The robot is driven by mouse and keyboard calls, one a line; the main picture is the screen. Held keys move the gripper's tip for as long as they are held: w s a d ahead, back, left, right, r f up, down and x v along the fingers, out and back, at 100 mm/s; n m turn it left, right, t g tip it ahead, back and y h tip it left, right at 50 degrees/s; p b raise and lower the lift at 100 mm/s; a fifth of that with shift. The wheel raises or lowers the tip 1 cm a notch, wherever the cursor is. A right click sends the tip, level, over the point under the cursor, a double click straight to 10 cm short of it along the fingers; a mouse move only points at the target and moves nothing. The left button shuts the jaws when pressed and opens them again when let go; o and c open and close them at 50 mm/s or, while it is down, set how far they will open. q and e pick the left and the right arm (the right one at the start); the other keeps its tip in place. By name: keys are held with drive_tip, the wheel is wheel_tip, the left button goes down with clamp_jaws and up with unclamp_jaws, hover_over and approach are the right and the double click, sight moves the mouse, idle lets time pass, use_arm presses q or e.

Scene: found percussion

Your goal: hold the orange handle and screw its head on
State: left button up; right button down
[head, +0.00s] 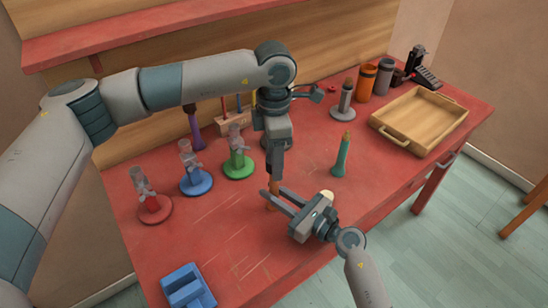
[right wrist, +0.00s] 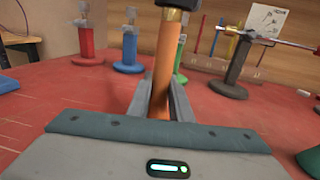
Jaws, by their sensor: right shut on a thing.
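The orange handle (right wrist: 164,75) stands upright between the fingers of my right gripper (right wrist: 161,100), which is shut on it. A brass-coloured collar (right wrist: 172,14) is at its top, with something dark just above, cut off by the frame edge. In the head view the orange handle (head: 273,184) shows only partly, between the right gripper (head: 274,196) and the left one. My left gripper (head: 275,172) points straight down just above the handle. Its fingers are seen edge-on, so its opening and whatever it holds are hidden. I cannot tell whether a head touches the collar.
Red (head: 154,208), blue (head: 196,182) and green (head: 238,165) stands line the left side. A teal handle (head: 342,157) stands right of the grippers. A wooden tray (head: 419,118) and cans (head: 366,82) are at the right back. A blue block (head: 187,288) sits at the front left.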

use_arm(q)
wheel_tip(320, 180, up, 12)
idle(0.6)
drive_tip(key=shift+f, duration=0.1)
use_arm(e)
drive_tip(key=c, duration=1.5)
unclamp_jaws()
drive_tip(key=shift+c, duration=0.2)
drive_tip(key=shift+s+d, duration=0.1)
drive_tip(key=shift+s+d+f, duration=0.1)
drive_tip(key=shift+s+d, duration=0.25)
drive_tip(key=shift+d, duration=0.1)
use_arm(q)
wheel_tip(320, 180, down, 4)
drive_tip(key=b, duration=0.4)
drive_tip(key=shift+f, duration=0.25)
use_arm(e)
drive_tip(key=v, duration=1.4)
drive_tip(key=shift+s+d, duration=0.2)
drive_tip(key=shift+d, duration=0.05)
use_arm(q)
drive_tip(key=shift+f+b, duration=0.15)
drive_tip(key=shift+b, duration=0.25)
use_arm(e)
drive_tip(key=shift+s+d, duration=0.45)
drive_tip(key=shift+d, duration=0.05)
